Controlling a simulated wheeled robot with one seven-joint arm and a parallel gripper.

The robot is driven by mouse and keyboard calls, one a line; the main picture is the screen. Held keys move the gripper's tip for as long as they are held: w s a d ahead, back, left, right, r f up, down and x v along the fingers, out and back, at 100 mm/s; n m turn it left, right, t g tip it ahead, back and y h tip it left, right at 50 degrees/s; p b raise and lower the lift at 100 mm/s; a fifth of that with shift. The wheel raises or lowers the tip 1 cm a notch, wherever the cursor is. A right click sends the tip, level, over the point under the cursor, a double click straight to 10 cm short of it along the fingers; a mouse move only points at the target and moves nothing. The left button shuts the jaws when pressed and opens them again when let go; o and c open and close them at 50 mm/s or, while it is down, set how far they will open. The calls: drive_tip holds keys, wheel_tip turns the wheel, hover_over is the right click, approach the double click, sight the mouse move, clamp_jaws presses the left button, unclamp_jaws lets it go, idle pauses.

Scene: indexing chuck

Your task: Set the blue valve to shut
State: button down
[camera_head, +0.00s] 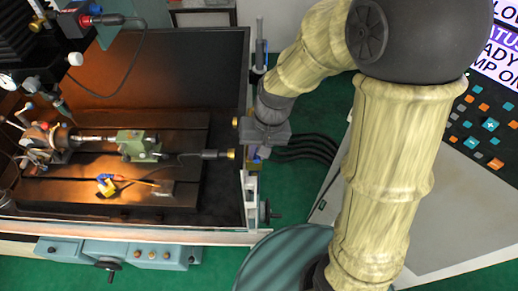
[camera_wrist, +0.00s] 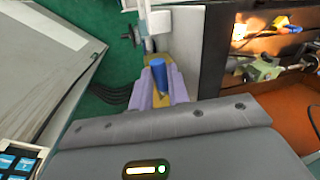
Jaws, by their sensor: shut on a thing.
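The blue valve (camera_wrist: 159,72) shows in the wrist view as a blue cylinder standing up between my fingers, with a yellow part beside and below it. My gripper (camera_wrist: 162,88) has pale purple fingers, one on each side of the blue piece, and is shut on it. In the head view my gripper (camera_head: 256,156) is at the right edge of the machine enclosure, below my wrist. My wrist and fingers hide most of the valve there, so its setting cannot be read.
The dark machine bed carries a green tailstock (camera_head: 138,145) and a blue-and-yellow tool (camera_head: 107,185). A handwheel (camera_head: 266,212) stands just below the gripper at the enclosure's corner. Black hoses (camera_head: 305,147) run right over the green floor to a grey cabinet (camera_head: 420,205).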

drive_tip(key=c, duration=1.3)
unclamp_jaws()
drive_tip(key=shift+c, duration=0.2)
